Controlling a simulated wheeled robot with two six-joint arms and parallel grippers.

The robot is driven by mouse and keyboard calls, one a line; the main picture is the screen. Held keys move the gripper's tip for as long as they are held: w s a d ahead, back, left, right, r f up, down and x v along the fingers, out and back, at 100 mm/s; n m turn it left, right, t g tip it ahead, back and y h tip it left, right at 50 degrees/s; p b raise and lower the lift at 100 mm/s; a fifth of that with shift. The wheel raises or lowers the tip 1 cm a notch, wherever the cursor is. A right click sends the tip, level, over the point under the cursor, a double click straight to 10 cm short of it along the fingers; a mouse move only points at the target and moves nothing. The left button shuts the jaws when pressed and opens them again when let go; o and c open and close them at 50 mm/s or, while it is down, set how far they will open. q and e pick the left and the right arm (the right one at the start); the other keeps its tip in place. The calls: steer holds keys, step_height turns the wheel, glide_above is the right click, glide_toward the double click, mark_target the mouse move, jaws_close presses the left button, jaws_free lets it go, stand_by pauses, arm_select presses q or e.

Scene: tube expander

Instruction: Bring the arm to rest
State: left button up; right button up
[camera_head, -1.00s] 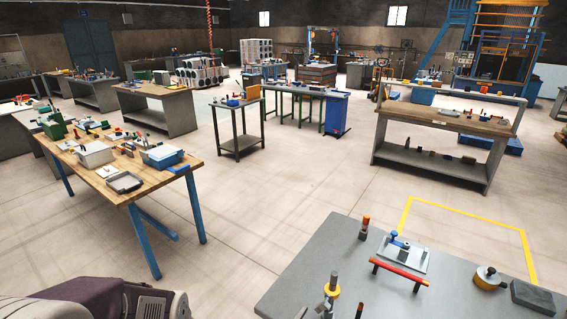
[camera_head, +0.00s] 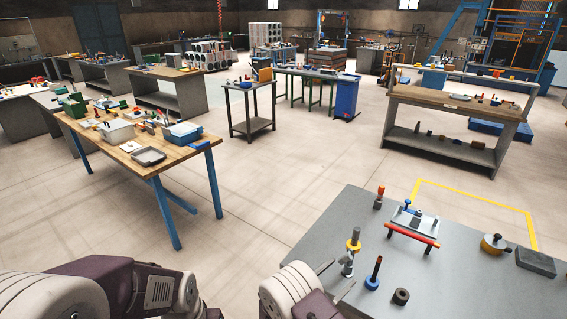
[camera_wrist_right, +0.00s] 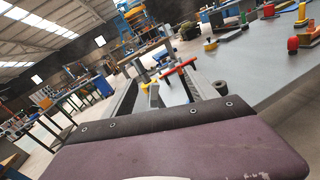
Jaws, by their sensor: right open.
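My right gripper (camera_head: 335,280) comes in at the bottom middle of the head view. Its two fingers are apart with nothing between them, over the left edge of the grey table (camera_head: 450,290). In the right wrist view the open gripper (camera_wrist_right: 163,95) points across the table, with the red bar beyond the fingers. My left arm (camera_head: 110,285) shows as purple and white links at the bottom left of the head view; its gripper is out of view.
Near the right gripper stand a yellow-collared metal tool (camera_head: 352,250), a blue-based peg (camera_head: 373,275) and a dark ring (camera_head: 401,297). Farther back are a red bar (camera_head: 412,235), a metal plate fixture (camera_head: 416,222) and a yellow disc (camera_head: 494,243). Open floor lies left of the table.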

steer(key=s+d+r+m+g+b, duration=0.2)
steer(key=s+d+r+m+g, duration=0.1)
steer(key=s+d+m+g, duration=0.4)
steer(key=s+d+r+m+g+b, duration=0.25)
steer(key=s+d+m+g, duration=0.3)
steer(key=d, duration=0.35)
steer(key=s+a+f+m+y+b, duration=0.1)
steer(key=s+a+f+m+y, duration=0.25)
steer(key=s+y, duration=0.2)
steer(key=s+a+f+m+y, duration=0.2)
steer(key=s+a+m+y, duration=0.1)
steer(key=s+m+y, duration=0.25)
steer(key=w+a+f+m+t+y, duration=0.2)
steer(key=w+a+y, duration=0.1)
steer(key=a, duration=0.5)
steer(key=shift+s, duration=0.1)
